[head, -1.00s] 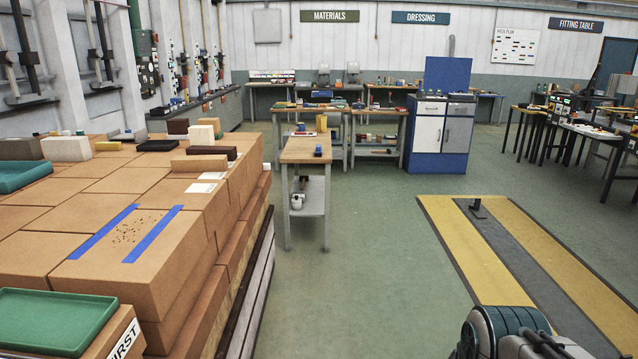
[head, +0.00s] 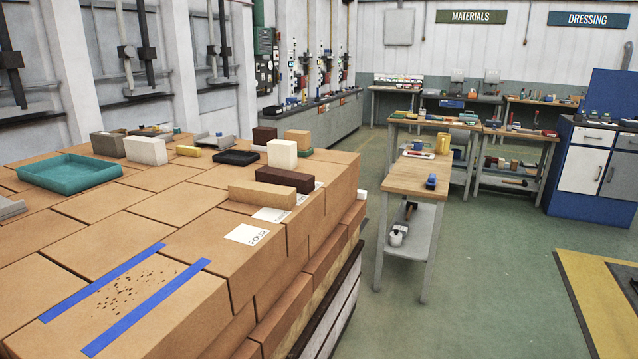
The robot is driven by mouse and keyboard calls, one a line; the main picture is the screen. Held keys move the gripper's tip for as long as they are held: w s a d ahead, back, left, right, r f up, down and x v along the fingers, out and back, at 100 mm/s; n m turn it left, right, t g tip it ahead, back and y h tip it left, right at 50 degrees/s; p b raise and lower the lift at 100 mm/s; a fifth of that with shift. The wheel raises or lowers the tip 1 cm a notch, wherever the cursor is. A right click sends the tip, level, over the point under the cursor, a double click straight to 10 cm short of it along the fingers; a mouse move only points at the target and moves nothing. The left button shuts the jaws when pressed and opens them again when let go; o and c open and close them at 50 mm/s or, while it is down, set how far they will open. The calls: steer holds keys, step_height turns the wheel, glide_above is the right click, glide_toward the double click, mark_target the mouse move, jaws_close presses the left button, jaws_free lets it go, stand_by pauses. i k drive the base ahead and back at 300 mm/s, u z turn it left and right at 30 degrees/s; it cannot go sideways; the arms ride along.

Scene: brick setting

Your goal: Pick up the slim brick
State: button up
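Several loose bricks lie on the large stack of cardboard-coloured blocks at left. Near the stack's right edge, a long, thin tan brick (head: 262,197) lies beside a dark brown brick (head: 284,179). Behind them stand a cream brick (head: 282,154), a dark maroon brick (head: 264,136) and a tan block (head: 298,139). Farther left are a pale brick (head: 146,150), a grey-brown brick (head: 109,144) and a small yellow bar (head: 188,151). The long tan brick looks slim, but I cannot tell for sure which one the task means. My gripper is not in view.
A teal tray (head: 70,170) and a black tray (head: 236,157) sit on the stack. Blue tape strips (head: 150,308) mark its near top, by a white label (head: 247,234). A wooden-topped bench (head: 418,175) stands to the right, with green floor (head: 480,290) clear around it.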

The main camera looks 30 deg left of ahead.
mark_target(277, 197)
steer(key=u, duration=0.25)
steer(key=i, duration=1.6)
steer(key=u, duration=1.3)
steer(key=i, duration=0.95)
steer(key=u, duration=0.95)
